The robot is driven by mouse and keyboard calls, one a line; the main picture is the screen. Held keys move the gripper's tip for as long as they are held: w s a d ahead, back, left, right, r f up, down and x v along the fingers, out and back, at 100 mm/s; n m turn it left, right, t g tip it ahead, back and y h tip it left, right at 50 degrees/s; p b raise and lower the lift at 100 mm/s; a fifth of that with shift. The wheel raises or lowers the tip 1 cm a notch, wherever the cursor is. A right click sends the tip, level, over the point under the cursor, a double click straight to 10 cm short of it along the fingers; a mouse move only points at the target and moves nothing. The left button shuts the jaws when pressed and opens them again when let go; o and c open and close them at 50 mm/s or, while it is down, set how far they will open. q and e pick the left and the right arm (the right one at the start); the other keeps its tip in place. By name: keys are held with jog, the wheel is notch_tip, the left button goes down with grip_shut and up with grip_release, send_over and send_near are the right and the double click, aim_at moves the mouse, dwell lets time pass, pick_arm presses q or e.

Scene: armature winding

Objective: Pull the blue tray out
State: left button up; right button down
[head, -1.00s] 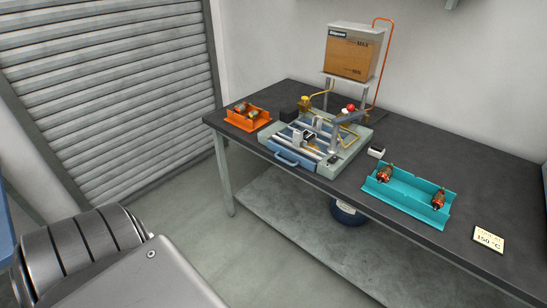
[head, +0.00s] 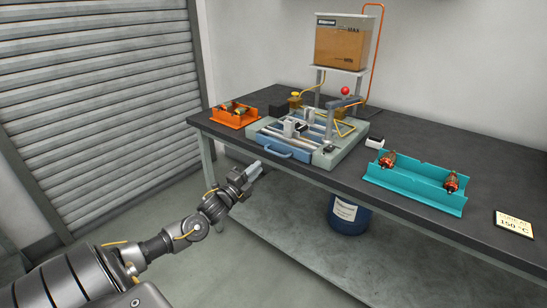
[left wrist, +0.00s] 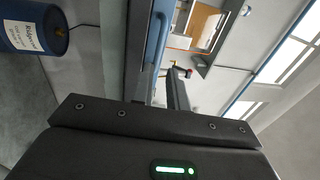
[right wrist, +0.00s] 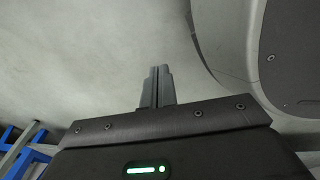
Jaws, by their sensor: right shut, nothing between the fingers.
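The blue tray (head: 270,142) sits in the front of the pale fixture on the bench. Its blue handle (head: 277,153) faces the room at the bench's front edge. The handle (left wrist: 159,45) also shows upright in the left wrist view. My left gripper (head: 254,169) is in front of the bench, below and to the left of the handle, and apart from it. Its fingers (left wrist: 156,88) look spread, with nothing visible between them. My right gripper (right wrist: 161,70) is shut and empty over bare floor. It is not in the head view.
An orange bin (head: 235,117) stands left of the fixture (head: 335,151). A teal tray (head: 415,187) with red-and-copper parts lies to the right. A blue drum (head: 349,216) is under the bench. Floor before the bench is clear.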

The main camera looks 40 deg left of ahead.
aim_at(274, 152)
pick_arm(q)
jog(key=w, duration=0.3)
jog(key=w+r, duration=0.1)
jog(key=w, duration=0.6)
jog(key=shift+w+a+r, duration=0.1)
jog(key=shift+w+r, duration=0.15)
jog(key=shift+r, duration=0.15)
grip_shut()
jog(key=shift+a, duration=0.1)
